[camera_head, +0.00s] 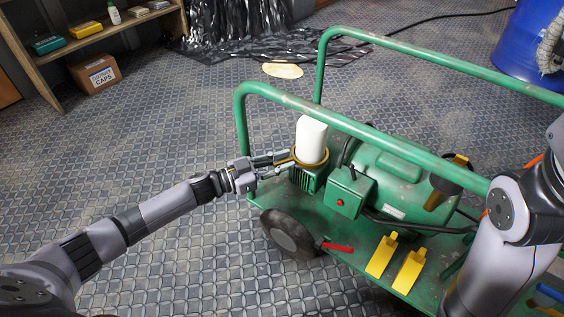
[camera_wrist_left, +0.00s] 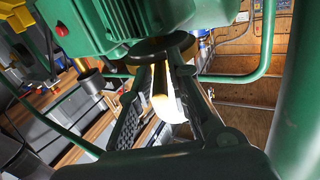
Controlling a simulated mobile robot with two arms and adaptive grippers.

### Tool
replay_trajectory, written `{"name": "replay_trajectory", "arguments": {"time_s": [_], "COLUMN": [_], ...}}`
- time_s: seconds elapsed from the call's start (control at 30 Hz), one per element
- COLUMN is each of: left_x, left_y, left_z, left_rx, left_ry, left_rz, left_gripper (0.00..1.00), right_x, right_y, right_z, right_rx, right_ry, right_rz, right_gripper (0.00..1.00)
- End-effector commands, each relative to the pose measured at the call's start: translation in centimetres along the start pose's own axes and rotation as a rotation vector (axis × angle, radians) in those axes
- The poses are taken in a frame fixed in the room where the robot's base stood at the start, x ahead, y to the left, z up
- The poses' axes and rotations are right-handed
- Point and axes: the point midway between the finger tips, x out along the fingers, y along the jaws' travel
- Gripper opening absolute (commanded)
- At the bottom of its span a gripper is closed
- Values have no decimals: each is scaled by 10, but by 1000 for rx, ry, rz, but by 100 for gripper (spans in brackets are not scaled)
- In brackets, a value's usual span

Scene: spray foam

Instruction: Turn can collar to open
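A white can (camera_head: 311,138) stands upright on the green cart, with a brass-coloured collar (camera_head: 325,160) around its lower end. My left gripper (camera_head: 284,163) reaches in from the left at collar height. In the left wrist view, a dark and brass ring (camera_wrist_left: 165,48) sits against the green housing. The left gripper's two fingers (camera_wrist_left: 163,80) stand apart there, with a pale yellow and white piece (camera_wrist_left: 167,100) between them. I cannot tell whether the fingertips touch the collar. My right arm is at the right; its gripper is not in view.
A green box with a red button (camera_head: 340,203), yellow wedges (camera_head: 382,255) and a red lever (camera_head: 338,247) are nearby. A blue drum (camera_head: 530,45) stands back right.

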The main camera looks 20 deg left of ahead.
Motion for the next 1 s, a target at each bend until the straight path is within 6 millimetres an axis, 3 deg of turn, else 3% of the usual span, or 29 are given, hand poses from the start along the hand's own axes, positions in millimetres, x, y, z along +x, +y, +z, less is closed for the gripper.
{"name": "replay_trajectory", "arguments": {"time_s": [0.23, 1.0], "left_x": [0, -1], "left_y": [0, 0], "left_z": [0, 0], "left_rx": [0, 0], "left_ry": [0, -1], "left_rz": [0, -7], "left_gripper": [0, 0], "right_x": [0, 2], "right_y": [0, 0], "right_z": [0, 0], "right_rx": [0, 0], "right_ry": [0, 2], "right_rz": [0, 1], "right_gripper": [40, 40]}}
